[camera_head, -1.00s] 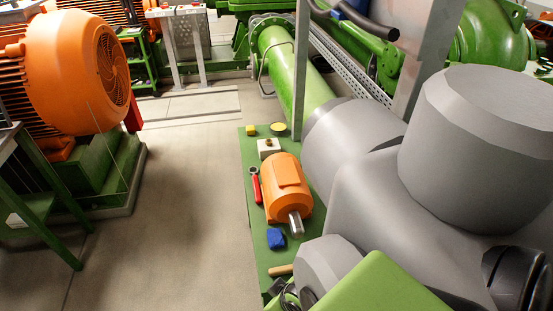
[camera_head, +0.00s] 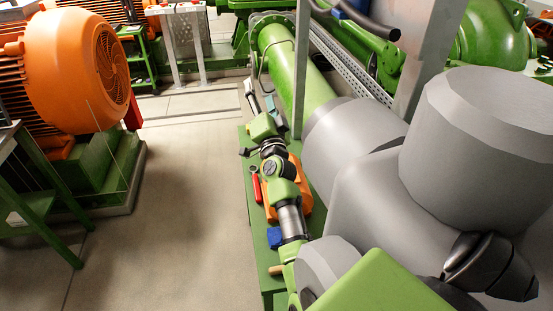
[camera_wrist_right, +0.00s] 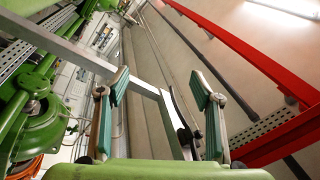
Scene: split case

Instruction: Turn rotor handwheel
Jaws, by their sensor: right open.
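No rotor handwheel can be clearly made out in either view. My right gripper (camera_head: 260,92) shows in the head view above the far end of the green bench (camera_head: 254,225), its fingers pointing away and up in the picture. In the right wrist view, the right gripper (camera_wrist_right: 160,88) is open, with teal pads apart and nothing held between them. My left gripper is not in view.
A red tool (camera_head: 256,188) and a blue block (camera_head: 274,237) lie there. A grey post (camera_head: 301,60) and green pipe (camera_head: 285,60) stand close right of the gripper. Floor (camera_head: 190,200) to the left is clear.

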